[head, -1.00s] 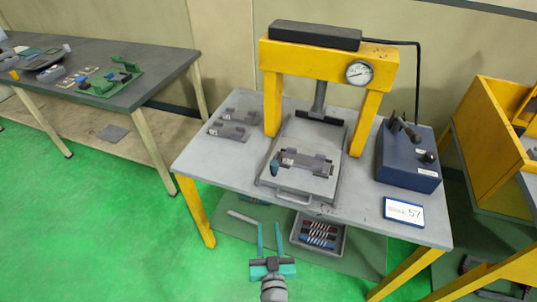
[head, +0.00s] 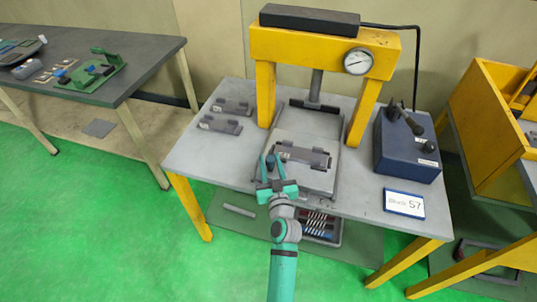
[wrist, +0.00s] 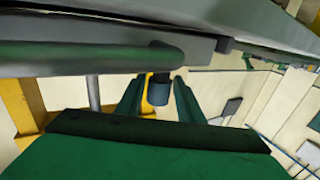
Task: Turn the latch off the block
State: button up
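The grey block (head: 306,154) lies on the sliding plate of the press. The latch, a dark blue knob (head: 270,161), is at the block's left end. My teal gripper (head: 271,164) is at the front left of the plate, its two fingers pointing at the block with the latch knob between them. The wrist view shows the blue knob (wrist: 158,92) between the two fingertips, at their far end. The fingers are apart, and I cannot tell whether they touch the knob. The latch's arm is hard to make out in the head view.
The yellow press frame (head: 325,42) with a gauge stands behind the block. Two similar grey blocks (head: 220,124) lie at the table's left. A dark blue control box (head: 405,150) and a sign (head: 404,204) are at the right. The plate's front handle is near my gripper.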

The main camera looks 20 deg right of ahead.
jog(key=shift+w+d, duration=0.15)
jog(key=shift+w, duration=0.85)
jog(key=shift+w+d, duration=0.15)
jog(key=shift+w, duration=0.8)
